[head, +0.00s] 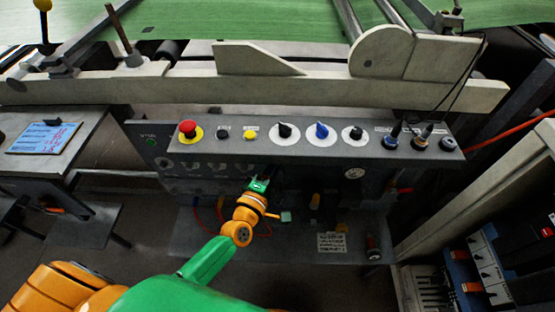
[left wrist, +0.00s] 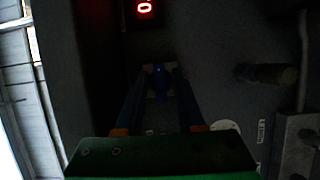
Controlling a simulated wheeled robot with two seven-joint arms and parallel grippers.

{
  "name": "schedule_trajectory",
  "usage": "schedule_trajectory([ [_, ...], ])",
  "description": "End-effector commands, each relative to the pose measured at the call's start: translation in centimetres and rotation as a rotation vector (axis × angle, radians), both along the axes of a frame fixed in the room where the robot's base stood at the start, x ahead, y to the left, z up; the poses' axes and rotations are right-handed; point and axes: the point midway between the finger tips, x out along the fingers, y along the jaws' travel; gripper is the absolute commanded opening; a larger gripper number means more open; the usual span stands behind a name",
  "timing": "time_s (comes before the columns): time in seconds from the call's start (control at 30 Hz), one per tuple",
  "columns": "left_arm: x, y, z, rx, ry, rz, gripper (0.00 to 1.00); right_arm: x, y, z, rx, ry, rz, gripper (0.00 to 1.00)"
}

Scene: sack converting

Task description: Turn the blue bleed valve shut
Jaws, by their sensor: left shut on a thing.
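My left gripper (head: 262,180) reaches in under the front edge of the control panel in the head view. In the left wrist view its two long fingers (left wrist: 161,88) converge on a small blue part, which looks like the blue bleed valve (left wrist: 159,71), and are shut on it. The picture is dark there, so the valve's turn angle cannot be told. In the head view the valve is hidden by the gripper and the panel's shadow. My right gripper is in neither view.
The panel (head: 260,148) above carries a red button (head: 188,128), a separate blue knob (head: 321,130) and black selectors. In the wrist view a red lit display (left wrist: 145,7) sits above the fingers, and a dark round fitting (left wrist: 266,73) sticks out at right.

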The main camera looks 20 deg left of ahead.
Motion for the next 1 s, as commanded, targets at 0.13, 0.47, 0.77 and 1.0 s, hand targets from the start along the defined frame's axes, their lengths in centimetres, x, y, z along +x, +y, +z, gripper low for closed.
schedule_trajectory([
  [0.13,0.0,0.0,0.0,0.001,-0.001,0.000,0.00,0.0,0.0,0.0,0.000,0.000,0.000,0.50],
  [0.47,0.0,0.0,0.0,0.000,0.000,0.000,0.46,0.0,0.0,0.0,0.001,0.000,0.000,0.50],
  [0.77,-5.4,0.6,0.0,0.000,0.003,-0.001,0.46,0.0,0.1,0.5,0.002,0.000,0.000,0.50],
  [1.0,-7.1,0.8,0.1,0.001,-0.001,0.000,0.46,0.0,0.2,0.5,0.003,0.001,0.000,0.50],
])
